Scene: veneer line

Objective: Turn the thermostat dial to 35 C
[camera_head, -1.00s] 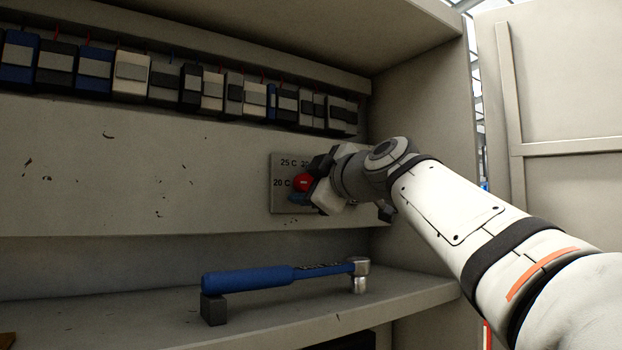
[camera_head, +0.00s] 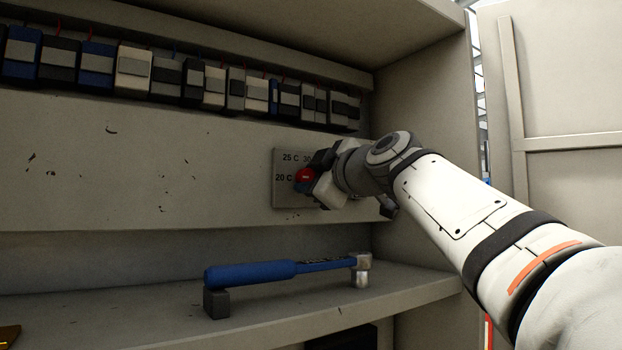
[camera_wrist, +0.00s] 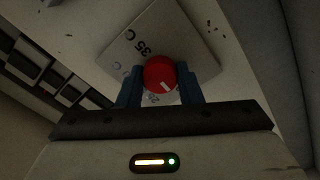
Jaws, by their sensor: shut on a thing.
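The red thermostat dial (camera_head: 304,175) sits on a grey plate (camera_head: 287,201) on the cabinet's back panel. In the head view the labels 20 C and 25 C show, with 30 partly covered by my gripper (camera_head: 307,174). In the wrist view my gripper (camera_wrist: 160,84) is shut on the dial (camera_wrist: 159,72), one blue finger on each side. The dial's white mark points down and slightly right there, away from the 35 C label at upper left. Other labels are partly hidden by the fingers, so the exact reading cannot be told.
A blue-handled hammer (camera_head: 262,272) lies on the shelf (camera_head: 345,303) below the dial, its grip end on a dark block (camera_head: 216,303). A row of breakers (camera_head: 133,66) runs above. The cabinet's side wall (camera_head: 425,130) stands close on the right.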

